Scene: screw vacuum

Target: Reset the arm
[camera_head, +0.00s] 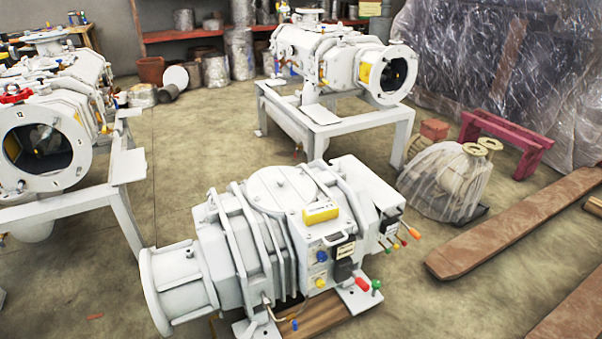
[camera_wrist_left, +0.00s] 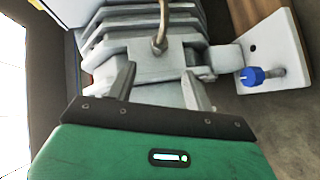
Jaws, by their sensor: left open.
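My left gripper (camera_wrist_left: 159,84) shows in the left wrist view, with a green body and two grey fingers. The fingers stand apart with nothing held between them. They point toward the ribbed side of the white vacuum pump (camera_head: 235,250), which also fills the top of the wrist view (camera_wrist_left: 150,20). A bent metal rod (camera_wrist_left: 160,38) on the pump lies ahead of the fingers. I cannot tell whether the fingers touch the pump. In the head view the pump stands in front on wooden blocks, and neither of my arms can be made out. My right gripper is not in view.
A blue-headed screw (camera_wrist_left: 252,76) on a foot plate (camera_wrist_left: 275,50) is right of the fingers. More white pumps (camera_head: 335,60) (camera_head: 90,110) stand on metal frames behind and left. Wooden beams (camera_head: 520,225) lie at right. Open floor (camera_head: 205,150) lies between the frames.

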